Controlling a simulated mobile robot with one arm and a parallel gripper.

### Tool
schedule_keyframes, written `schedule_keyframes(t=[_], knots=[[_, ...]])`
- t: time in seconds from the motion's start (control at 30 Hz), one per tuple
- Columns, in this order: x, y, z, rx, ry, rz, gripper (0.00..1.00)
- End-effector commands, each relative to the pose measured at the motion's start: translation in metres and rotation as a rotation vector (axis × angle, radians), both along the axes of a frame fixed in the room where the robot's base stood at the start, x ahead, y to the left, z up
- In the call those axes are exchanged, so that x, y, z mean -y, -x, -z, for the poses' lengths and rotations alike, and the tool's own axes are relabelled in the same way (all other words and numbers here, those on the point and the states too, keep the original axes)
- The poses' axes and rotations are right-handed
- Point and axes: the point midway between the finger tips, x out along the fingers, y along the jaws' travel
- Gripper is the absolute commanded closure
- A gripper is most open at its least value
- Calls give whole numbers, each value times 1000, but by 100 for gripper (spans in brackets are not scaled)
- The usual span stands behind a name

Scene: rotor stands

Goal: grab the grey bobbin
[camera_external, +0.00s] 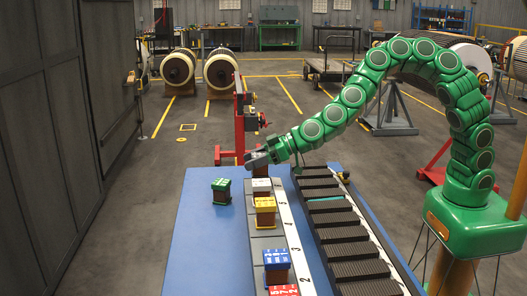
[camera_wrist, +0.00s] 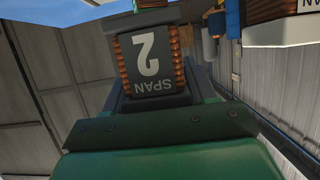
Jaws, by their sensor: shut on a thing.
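The grey bobbin (camera_wrist: 150,65) fills the upper middle of the wrist view. It has a dark grey face marked "SPAN 2", upside down in that view, and copper windings at its sides. My gripper (camera_wrist: 155,95) is shut on it. In the external view my gripper (camera_external: 259,157) is above the far end of the blue table, just above a white-topped bobbin (camera_external: 261,186).
A green bobbin (camera_external: 221,191) stands left on the blue table (camera_external: 205,250). Yellow (camera_external: 265,208), blue (camera_external: 277,266) and red (camera_external: 284,291) bobbins stand along a numbered grey strip. A dark slatted rack (camera_external: 345,240) lies right. A red stand (camera_external: 239,120) is behind the gripper.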

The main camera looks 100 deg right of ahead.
Motion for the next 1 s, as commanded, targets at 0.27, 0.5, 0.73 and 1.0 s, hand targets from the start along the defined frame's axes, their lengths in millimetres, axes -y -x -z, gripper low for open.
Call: schedule_keyframes(t=[0.27,0.5,0.73,1.0], knots=[[1,29,-36,4,1,3,86],[-2,58,-59,0,1,0,86],[-2,90,-73,0,1,1,86],[-3,118,-87,2,0,1,86]])
